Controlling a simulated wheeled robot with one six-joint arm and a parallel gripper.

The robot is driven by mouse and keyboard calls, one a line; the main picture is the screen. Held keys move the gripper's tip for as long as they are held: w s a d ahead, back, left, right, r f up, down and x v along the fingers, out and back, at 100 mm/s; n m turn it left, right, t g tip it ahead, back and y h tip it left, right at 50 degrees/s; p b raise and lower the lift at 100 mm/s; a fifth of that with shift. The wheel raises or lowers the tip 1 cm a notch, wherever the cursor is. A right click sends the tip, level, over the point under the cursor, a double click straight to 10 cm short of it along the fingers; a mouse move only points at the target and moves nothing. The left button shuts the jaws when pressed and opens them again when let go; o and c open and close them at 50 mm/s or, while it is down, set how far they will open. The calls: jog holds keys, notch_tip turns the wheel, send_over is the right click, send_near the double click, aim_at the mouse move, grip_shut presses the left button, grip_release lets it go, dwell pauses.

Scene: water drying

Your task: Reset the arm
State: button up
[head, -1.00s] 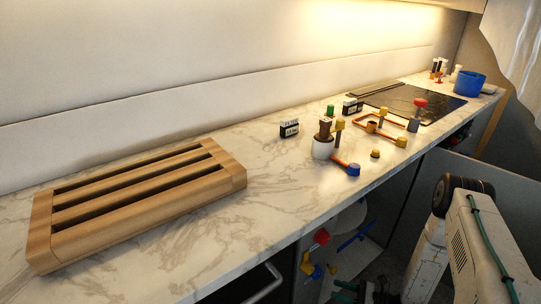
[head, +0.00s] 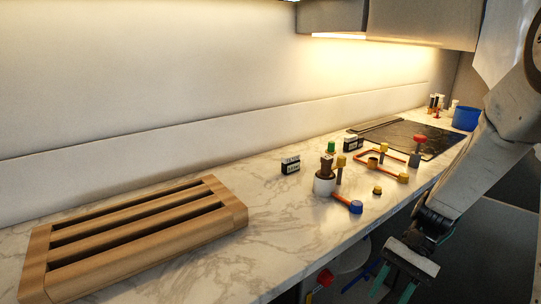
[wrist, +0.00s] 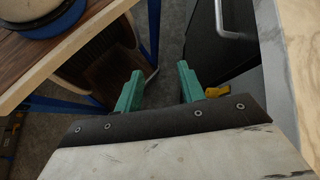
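My gripper (head: 394,286) hangs at the lower right of the head view, in front of the counter's front edge and below the counter top. Its green fingers point down. In the wrist view my gripper (wrist: 160,90) shows two green fingers well apart with nothing between them, so it is open and empty. Dark floor and the side of a cabinet lie beyond the fingers. My pale arm comes down from the upper right of the head view and hides part of the counter's far front edge.
In the wrist view, a wooden surface (wrist: 60,55) is at upper left and a dark cabinet (wrist: 215,45) at right.

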jog(key=s+r+n+t+h, duration=0.3)
jog(key=s+r, duration=0.3)
jog(key=r, duration=0.3)
jog(key=s+d+r+n+t+h, duration=0.1)
jog(key=s+r+n+t+h, duration=0.2)
jog(key=s+r, duration=0.4)
notch_tip(320, 180, up, 2)
jog(key=shift+d+r+n+t+h, duration=0.3)
jog(key=shift+n+t+h, duration=0.1)
jog(key=shift+t+h, duration=0.55)
jog(key=shift+a, duration=0.15)
